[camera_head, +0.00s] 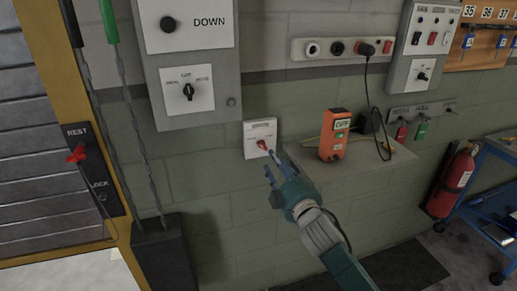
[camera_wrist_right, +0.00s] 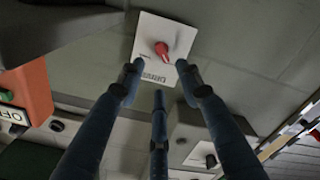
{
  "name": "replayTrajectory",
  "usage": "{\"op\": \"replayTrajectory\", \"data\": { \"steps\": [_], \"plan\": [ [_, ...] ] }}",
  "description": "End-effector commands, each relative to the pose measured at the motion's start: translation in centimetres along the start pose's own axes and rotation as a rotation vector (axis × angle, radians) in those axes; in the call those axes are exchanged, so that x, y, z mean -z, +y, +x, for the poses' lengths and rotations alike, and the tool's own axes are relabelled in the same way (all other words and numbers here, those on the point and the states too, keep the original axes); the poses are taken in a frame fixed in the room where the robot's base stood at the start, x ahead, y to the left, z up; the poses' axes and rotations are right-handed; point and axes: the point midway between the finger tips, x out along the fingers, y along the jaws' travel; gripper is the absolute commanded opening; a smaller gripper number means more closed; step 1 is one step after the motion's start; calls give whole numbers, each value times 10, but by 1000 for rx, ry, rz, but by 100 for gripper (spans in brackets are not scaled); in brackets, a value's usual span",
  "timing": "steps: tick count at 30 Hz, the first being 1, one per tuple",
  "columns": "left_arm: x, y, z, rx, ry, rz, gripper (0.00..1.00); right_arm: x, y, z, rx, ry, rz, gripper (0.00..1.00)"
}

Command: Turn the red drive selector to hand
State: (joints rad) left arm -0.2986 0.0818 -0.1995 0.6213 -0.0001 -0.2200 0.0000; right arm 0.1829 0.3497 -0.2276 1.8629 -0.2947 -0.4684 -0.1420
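The red drive selector (camera_head: 262,145) is a small red knob on a white plate (camera_head: 252,133) on the block wall. In the right wrist view the selector (camera_wrist_right: 162,50) shows on its plate (camera_wrist_right: 150,28), with upside-down lettering. My right gripper (camera_head: 270,161) is just below and to the right of the selector in the head view. In the right wrist view its fingers (camera_wrist_right: 158,77) are spread apart with nothing between them, and the knob shows just beyond the tips. I cannot tell whether a fingertip touches the plate. My left gripper is not in view.
A ledge (camera_head: 365,163) to the right holds an orange handset marked OFF (camera_head: 334,136) and a cable. A grey control box (camera_head: 189,70) hangs up and left of the plate. A fire extinguisher (camera_head: 453,180) and a blue cart (camera_head: 490,205) stand at the right.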

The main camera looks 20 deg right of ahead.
Motion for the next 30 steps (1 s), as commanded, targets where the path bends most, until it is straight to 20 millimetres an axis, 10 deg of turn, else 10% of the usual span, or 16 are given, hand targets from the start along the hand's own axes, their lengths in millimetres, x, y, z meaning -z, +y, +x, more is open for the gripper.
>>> {"op": "replayTrajectory", "data": {
  "steps": [15, 30],
  "plan": [
    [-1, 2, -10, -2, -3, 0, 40, 0, 0, 88, 1, -2, 2, 35],
    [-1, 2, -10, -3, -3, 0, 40, -1, -2, 99, 3, -2, 2, 25]
  ]
}}
